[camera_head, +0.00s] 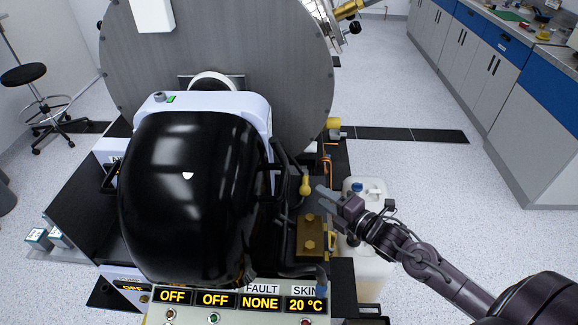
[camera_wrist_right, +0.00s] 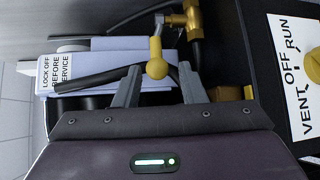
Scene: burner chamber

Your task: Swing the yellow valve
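The yellow valve knob (camera_head: 305,187) shows in the head view at the right side of the machine, just left of my right gripper's tips. In the right wrist view the rounded yellow knob (camera_wrist_right: 156,62) lies between the two fingertips, with a gap on each side. My right gripper (camera_head: 323,199) is open and not closed on the knob; it also shows in the wrist view (camera_wrist_right: 160,72). A brass fitting (camera_wrist_right: 193,16) sits above the knob in the wrist view. My left gripper is not in view.
A black-domed machine (camera_head: 190,190) fills the middle, before a large grey metal disc (camera_head: 225,50). A brass block (camera_head: 311,232) sits just below the knob. A pale jug (camera_head: 372,265) stands under my right arm. A VENT/OFF/RUN label (camera_wrist_right: 290,75) shows in the wrist view.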

